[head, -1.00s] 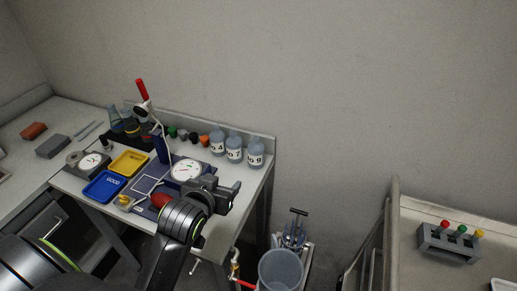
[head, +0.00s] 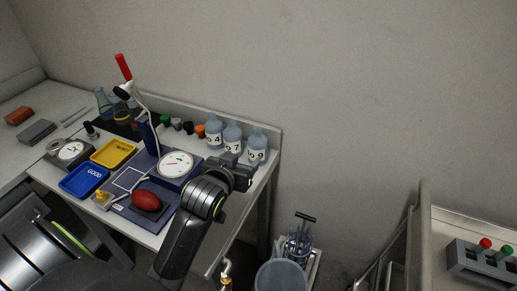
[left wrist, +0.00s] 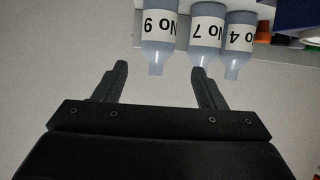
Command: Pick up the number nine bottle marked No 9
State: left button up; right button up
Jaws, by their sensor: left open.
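The No 9 bottle (head: 257,144) stands at the right end of a row of grey-blue bottles at the back right corner of the table. Its lower part is partly hidden by my gripper in the head view. The No 7 bottle (head: 232,136) and No 4 bottle (head: 213,129) stand to its left. My left gripper (head: 243,172) is open and empty, just in front of the No 9 bottle. In the left wrist view, which is upside down, the No 9 bottle (left wrist: 160,40) lies ahead, between the lines of the two fingers (left wrist: 160,85). My right gripper is not in view.
A dial device (head: 176,166) and a red oval object (head: 146,201) are left of my arm. Yellow (head: 113,152) and blue (head: 84,181) trays lie further left. A bin (head: 282,277) stands on the floor right of the table.

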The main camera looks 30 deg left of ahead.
aim_at(253, 148)
pick_arm(q)
jog(key=x, duration=1)
jog(key=shift+w, duration=0.1)
jog(key=shift+d+p+x, duration=0.1)
jog(key=shift+p+x, duration=0.2)
jog(key=shift+x, duration=1)
jog(key=shift+d+p+x, duration=0.15)
jog(key=shift+p+x, duration=0.15)
jog(key=shift+x, duration=1)
jog(key=shift+f, duration=0.1)
jog(key=c, duration=0.7)
jog(key=shift+c, duration=0.2)
